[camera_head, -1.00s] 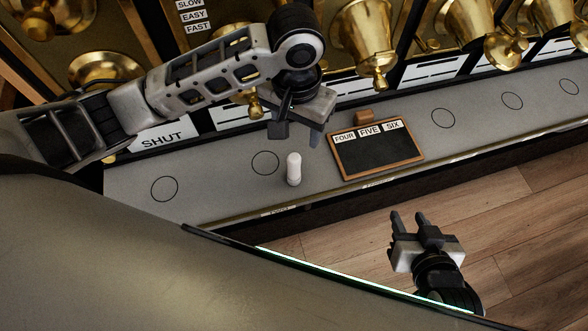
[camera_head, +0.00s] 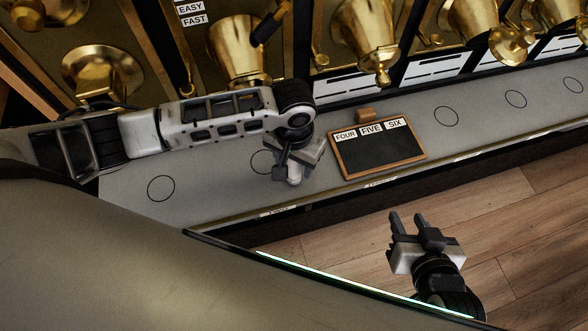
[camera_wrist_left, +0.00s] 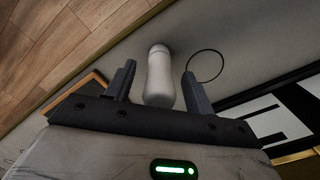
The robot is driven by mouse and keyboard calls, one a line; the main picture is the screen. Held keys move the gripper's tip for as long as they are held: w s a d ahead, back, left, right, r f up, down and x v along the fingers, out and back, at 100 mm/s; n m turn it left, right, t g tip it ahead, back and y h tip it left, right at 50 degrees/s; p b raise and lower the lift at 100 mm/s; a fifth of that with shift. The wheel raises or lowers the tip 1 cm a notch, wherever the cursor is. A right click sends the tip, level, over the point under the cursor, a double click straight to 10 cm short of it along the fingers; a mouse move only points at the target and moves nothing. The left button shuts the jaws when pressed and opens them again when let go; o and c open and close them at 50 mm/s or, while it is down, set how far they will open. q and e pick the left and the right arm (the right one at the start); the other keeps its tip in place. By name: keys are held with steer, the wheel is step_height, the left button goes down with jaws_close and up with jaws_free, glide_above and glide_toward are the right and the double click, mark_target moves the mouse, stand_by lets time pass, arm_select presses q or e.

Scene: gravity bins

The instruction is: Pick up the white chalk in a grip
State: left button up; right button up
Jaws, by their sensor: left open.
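The white chalk (camera_wrist_left: 159,78) is a short, rounded white cylinder standing on the grey ledge. In the left wrist view it stands between the two spread fingers of my left gripper (camera_wrist_left: 158,85), with a gap visible on its right side. In the head view my left gripper (camera_head: 290,172) is over the chalk, and only a small pale part of the chalk (camera_head: 294,181) shows below it. My left gripper is open. My right gripper (camera_head: 412,222) is apart from the ledge, above the wooden floor, with its fingers slightly apart and nothing between them.
A small chalkboard (camera_head: 378,150) with a wooden frame and the labels FOUR, FIVE, SIX lies right of my left gripper. Drawn circles (camera_head: 161,188) mark the ledge (camera_head: 215,195). Brass funnels (camera_head: 362,35) line the back. The ledge's front edge drops to the floor.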

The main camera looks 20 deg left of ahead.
arm_select(q)
steer(key=shift+f, duration=0.9)
jaws_close()
steer(key=shift+r, duration=0.15)
steer(key=shift+r, duration=0.6)
step_height(320, 180, up, 2)
steer(key=shift+s+r+p, duration=0.15)
steer(key=shift+r+p, duration=0.05)
steer(key=shift+p, duration=0.25)
steer(key=s+a+r+p, duration=0.2)
steer(key=s+a+r, duration=0.3)
steer(key=s+r, duration=0.4)
steer(key=s, duration=0.3)
steer(key=shift+s+r, duration=0.15)
steer(key=shift+s, duration=0.15)
steer(key=shift+a, duration=0.1)
